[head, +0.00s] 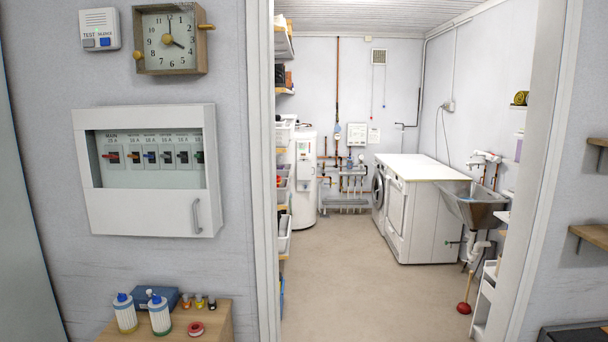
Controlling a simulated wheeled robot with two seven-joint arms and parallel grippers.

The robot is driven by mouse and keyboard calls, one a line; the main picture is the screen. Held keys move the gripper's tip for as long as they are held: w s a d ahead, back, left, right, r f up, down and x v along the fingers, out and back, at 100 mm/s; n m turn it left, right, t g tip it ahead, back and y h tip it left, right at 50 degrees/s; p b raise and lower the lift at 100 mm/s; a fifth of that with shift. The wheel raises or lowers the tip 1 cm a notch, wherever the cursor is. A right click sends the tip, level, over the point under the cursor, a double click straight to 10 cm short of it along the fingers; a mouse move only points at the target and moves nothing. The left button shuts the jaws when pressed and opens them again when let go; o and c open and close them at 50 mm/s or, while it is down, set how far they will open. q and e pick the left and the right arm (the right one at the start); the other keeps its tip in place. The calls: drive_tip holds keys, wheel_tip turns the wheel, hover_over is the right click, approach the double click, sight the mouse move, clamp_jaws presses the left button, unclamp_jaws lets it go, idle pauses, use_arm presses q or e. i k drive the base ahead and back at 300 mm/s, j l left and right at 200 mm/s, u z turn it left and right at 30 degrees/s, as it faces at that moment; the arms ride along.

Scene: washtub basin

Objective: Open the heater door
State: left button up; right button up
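A tall white cylindrical unit (305,178), which looks like the heater, stands at the back left of the room beyond the doorway. Its left side is partly hidden by shelves. It is too small in the view to tell how its door stands. Neither of my grippers shows in the head view.
A doorway with a white frame (265,200) opens onto clear beige floor (350,290). Shelves line its left side. White machines (425,210), a metal sink (478,208) and a plunger (464,306) stand right. A breaker box (150,210) hangs nearby above a wooden cabinet (222,318).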

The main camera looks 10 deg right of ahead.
sight(303, 169)
drive_tip(key=i+l+z, duration=0.55)
drive_tip(key=i, duration=0.2)
drive_tip(key=i+l+z, duration=0.15)
drive_tip(key=i, duration=0.75)
drive_tip(key=i+l+z, duration=0.2)
drive_tip(key=i, duration=0.65)
drive_tip(key=i+u, duration=0.2)
drive_tip(key=i, duration=0.65)
drive_tip(key=i+u, duration=0.2)
drive_tip(key=i, duration=0.65)
drive_tip(key=i+l, duration=0.1)
drive_tip(key=i, duration=1.6)
drive_tip(key=i+l, duration=0.15)
drive_tip(key=i, duration=1.5)
drive_tip(key=j+u, duration=0.05)
drive_tip(key=j, duration=0.05)
